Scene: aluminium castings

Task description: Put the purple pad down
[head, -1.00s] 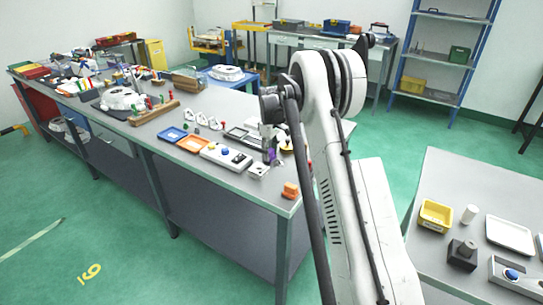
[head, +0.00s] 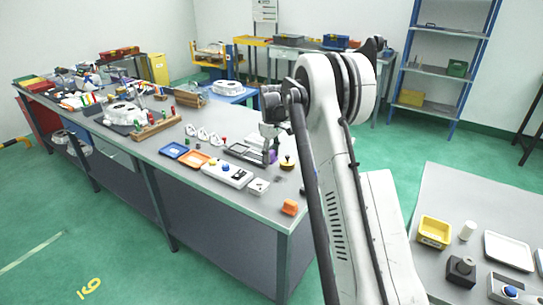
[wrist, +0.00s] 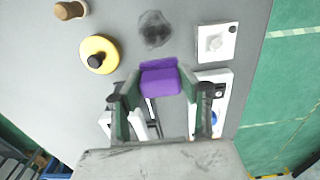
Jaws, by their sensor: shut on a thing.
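The purple pad (wrist: 160,80) is a soft-looking block between the two fingers of my gripper (wrist: 157,90) in the wrist view. My gripper is shut on it. In the head view the gripper (head: 270,152) is low over the near right part of the long grey bench (head: 215,205), with a little of the purple pad (head: 273,156) showing. I cannot tell whether the pad touches the bench top. A dark smudge (wrist: 154,29) marks the grey surface just beyond the pad in the wrist view.
A yellow round piece with a black knob (wrist: 98,54) stands left of the pad in the wrist view; a white block (wrist: 217,42) is right. A white button box (wrist: 207,105) lies near the right finger. An orange block (head: 290,207) sits near the bench corner.

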